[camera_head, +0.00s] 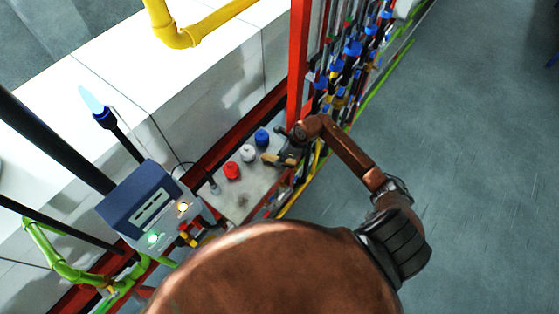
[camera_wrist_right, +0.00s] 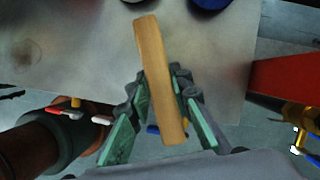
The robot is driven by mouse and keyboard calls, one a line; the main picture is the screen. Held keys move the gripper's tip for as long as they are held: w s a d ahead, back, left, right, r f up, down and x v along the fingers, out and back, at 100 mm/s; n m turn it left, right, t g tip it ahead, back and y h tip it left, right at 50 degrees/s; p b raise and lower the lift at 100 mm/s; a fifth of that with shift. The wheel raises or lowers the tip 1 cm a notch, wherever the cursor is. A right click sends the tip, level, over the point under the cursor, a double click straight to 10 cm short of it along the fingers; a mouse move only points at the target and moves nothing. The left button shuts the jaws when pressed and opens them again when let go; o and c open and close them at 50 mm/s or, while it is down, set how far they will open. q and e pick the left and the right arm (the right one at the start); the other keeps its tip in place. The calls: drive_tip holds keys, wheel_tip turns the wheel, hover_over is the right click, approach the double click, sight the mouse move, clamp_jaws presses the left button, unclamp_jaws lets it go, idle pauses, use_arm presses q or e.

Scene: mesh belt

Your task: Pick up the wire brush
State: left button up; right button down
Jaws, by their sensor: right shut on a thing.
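The wire brush (camera_wrist_right: 158,70) shows in my right wrist view as a long wooden block, slightly tilted, running up from between the fingers. Its bristles are not visible there. In the head view the brush (camera_head: 272,160) is a small tan piece at the grey plate's right side. My right gripper (camera_head: 286,157) is at the brush in the head view. In the wrist view the right gripper (camera_wrist_right: 160,88) has its green-padded fingers on either side of the wood, shut on it. I cannot tell whether the brush touches the plate. My left gripper is not in view.
Red (camera_head: 232,171), white (camera_head: 248,153) and blue (camera_head: 262,137) round items stand on the grey plate (camera_head: 240,204). A red post (camera_head: 299,60) and several pipes with blue fittings rise behind. A blue-grey control box (camera_head: 150,200) stands left. Open floor (camera_head: 470,150) lies right.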

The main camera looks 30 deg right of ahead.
drive_tip(key=shift+r, duration=0.1)
drive_tip(key=shift+r+b, duration=0.55)
drive_tip(key=s+a+r+b, duration=0.5)
drive_tip(key=s+a+r, duration=0.3)
drive_tip(key=s+r, duration=0.3)
drive_tip(key=shift+a+r+b, duration=0.25)
drive_tip(key=shift+r+b, duration=0.1)
drive_tip(key=shift+r, duration=0.05)
drive_tip(key=shift+s, duration=0.1)
